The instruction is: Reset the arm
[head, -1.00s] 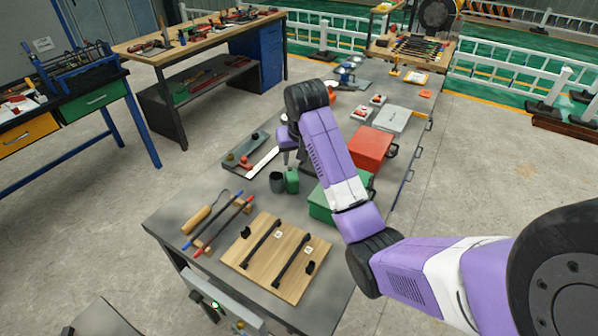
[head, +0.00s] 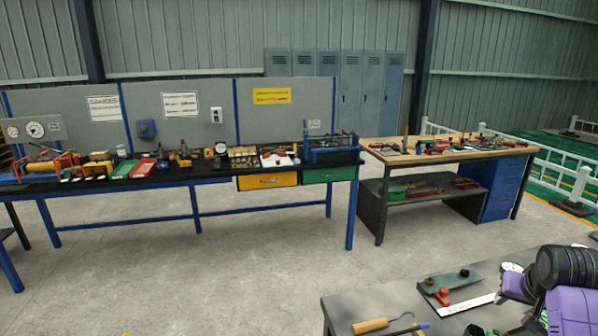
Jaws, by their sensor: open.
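My arm shows only in part at the lower right of the head view, with its black joint and purple link over the grey worktable (head: 370,297). My gripper (head: 510,290) is a small purple shape at the left of that joint, beside a grey plate with knobs. It is open, though its fingertips are small and hard to make out. I see nothing held in it. The rest of the arm is cut off by the picture edge.
A grey plate (head: 452,284) with red and dark knobs, a white strip (head: 466,304) and a wooden-handled hook (head: 370,325) lie on the worktable. A long tool bench (head: 215,178) and a wood-topped bench (head: 400,157) stand behind. Clear floor (head: 240,280) lies between.

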